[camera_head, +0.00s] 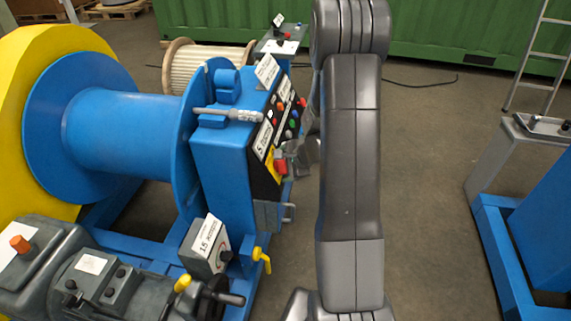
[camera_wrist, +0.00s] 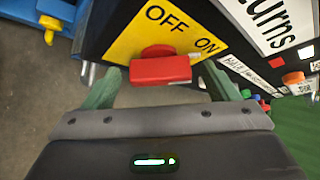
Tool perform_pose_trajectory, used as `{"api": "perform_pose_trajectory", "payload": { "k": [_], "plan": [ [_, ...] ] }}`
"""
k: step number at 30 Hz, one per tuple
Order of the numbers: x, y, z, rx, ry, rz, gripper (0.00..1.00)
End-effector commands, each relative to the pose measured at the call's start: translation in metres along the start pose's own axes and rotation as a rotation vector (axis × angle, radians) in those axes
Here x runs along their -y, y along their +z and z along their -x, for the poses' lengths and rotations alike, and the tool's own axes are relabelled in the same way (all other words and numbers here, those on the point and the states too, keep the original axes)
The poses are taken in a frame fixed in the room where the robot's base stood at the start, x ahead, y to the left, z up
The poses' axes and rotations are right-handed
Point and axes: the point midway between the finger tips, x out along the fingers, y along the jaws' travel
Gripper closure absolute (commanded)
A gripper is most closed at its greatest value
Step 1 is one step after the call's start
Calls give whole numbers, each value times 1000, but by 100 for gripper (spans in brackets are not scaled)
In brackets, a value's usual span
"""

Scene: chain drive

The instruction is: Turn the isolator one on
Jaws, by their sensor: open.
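The isolator is a red handle (camera_wrist: 160,69) on a yellow plate (camera_wrist: 125,45) marked OFF and ON, on the front of a dark panel. In the wrist view the red handle lies across between the two green fingertips of my gripper (camera_wrist: 168,84), which is open around it. Whether either finger touches the handle I cannot tell. In the head view the red handle (camera_head: 281,167) shows on the right face of the blue cabinet (camera_head: 222,165), with my gripper (camera_head: 300,157) beside it, partly hidden by my arm.
A panel of coloured buttons (camera_head: 288,120) sits above the isolator. A yellow-handled valve (camera_head: 261,258) and a box labelled 15 (camera_head: 207,247) stand below it. A large blue drum (camera_head: 120,130) is at left. The floor at right is clear up to a blue frame (camera_head: 510,255) and a ladder (camera_head: 543,60).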

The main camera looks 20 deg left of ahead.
Motion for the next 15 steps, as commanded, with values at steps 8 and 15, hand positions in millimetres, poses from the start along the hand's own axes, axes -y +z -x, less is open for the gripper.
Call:
{"api": "perform_pose_trajectory", "payload": {
  "k": [8, 15],
  "plan": [
    [2, 0, 23, -1, -3, 0, 19],
    [2, 0, 73, -1, -3, 1, 19]
  ]
}}
